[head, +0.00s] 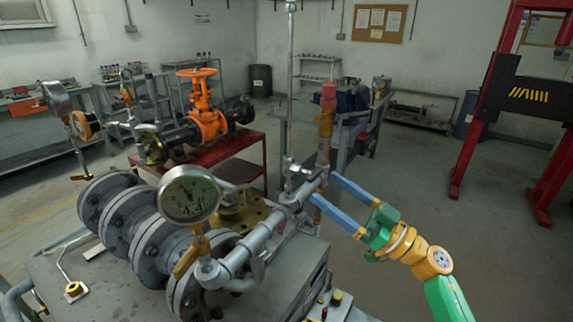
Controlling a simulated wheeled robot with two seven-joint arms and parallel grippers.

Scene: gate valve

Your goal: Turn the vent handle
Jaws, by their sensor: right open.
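A steel pipe assembly (262,232) runs above the row of grey flanges (158,245) on the near bench. A small silver valve with a T-shaped handle (297,171) sits at its upper right end, at the foot of a tall thin pipe. A yellow lever (186,258) hangs below the round pressure gauge (189,195). I cannot tell for sure which of these is the vent handle. My right gripper (325,187) is open, its two blue fingers pointing left at the pipe end, just right of the silver handle. Whether they touch the pipe is unclear. My left gripper is not in view.
A brass relief valve with a red cap (327,98) rises just behind my right fingertips. An orange gate valve (203,112) stands on a red table behind. A red press frame (490,90) stands at the right. The floor right of the bench is clear.

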